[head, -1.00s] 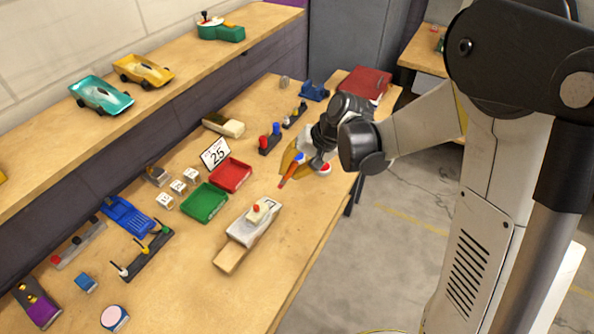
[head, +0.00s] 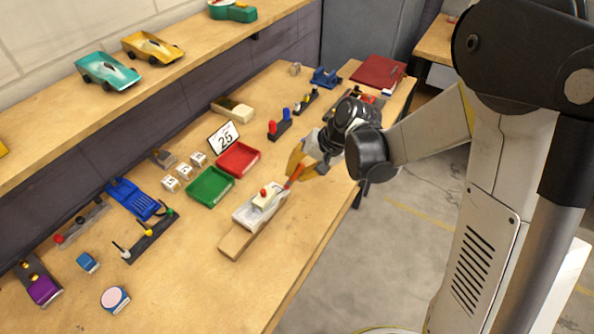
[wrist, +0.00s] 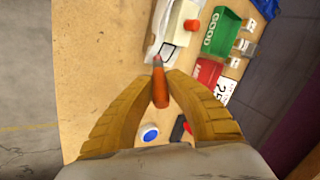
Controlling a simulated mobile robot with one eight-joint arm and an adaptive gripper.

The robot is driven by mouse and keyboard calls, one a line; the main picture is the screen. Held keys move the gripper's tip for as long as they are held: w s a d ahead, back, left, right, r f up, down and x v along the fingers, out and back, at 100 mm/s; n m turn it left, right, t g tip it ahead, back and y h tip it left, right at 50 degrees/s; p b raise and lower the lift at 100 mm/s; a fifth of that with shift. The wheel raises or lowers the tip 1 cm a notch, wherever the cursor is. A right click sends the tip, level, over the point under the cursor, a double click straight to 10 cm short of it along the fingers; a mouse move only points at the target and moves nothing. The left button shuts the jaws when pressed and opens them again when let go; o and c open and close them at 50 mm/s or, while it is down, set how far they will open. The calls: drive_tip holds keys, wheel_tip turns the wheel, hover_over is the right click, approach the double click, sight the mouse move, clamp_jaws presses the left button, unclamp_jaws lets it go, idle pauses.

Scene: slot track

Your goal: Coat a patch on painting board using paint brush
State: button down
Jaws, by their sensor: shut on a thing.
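The painting board (head: 247,217) is a white-topped board on a wooden base, lying on the bench, with a pale block and red knob on top. In the wrist view the white board (wrist: 156,38) shows a black-outlined square patch (wrist: 167,52) near its close end. My gripper (head: 297,167) has yellow fingers shut on the orange paint brush (head: 294,176). In the wrist view the brush (wrist: 160,88) points at the board, its pinkish tip beside the outlined patch. I cannot tell whether the tip touches the board.
Red (head: 238,158) and green (head: 209,186) trays lie left of the board, with a "25" card (head: 224,138) behind. A rack with red and blue knobs (head: 279,124) stands behind my gripper. The bench front right of the board is clear.

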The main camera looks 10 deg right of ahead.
drive_tip(key=shift+s+a+f+b, duration=0.15)
drive_tip(key=shift+s+f+b, duration=0.05)
drive_tip(key=shift+f+b, duration=0.6)
idle(0.4)
drive_tip(key=shift+w+a, duration=0.85)
drive_tip(key=shift+a, duration=0.2)
drive_tip(key=shift+w+a, duration=0.85)
drive_tip(key=shift+a, duration=0.15)
drive_tip(key=shift+s+d, duration=0.1)
drive_tip(key=shift+d, duration=0.05)
drive_tip(key=shift+s+d+b, duration=0.4)
drive_tip(key=shift+s+d, duration=1.05)
drive_tip(key=shift+d, duration=0.3)
drive_tip(key=shift+s+d, duration=0.15)
drive_tip(key=shift+s, duration=0.2)
drive_tip(key=shift+a, duration=0.2)
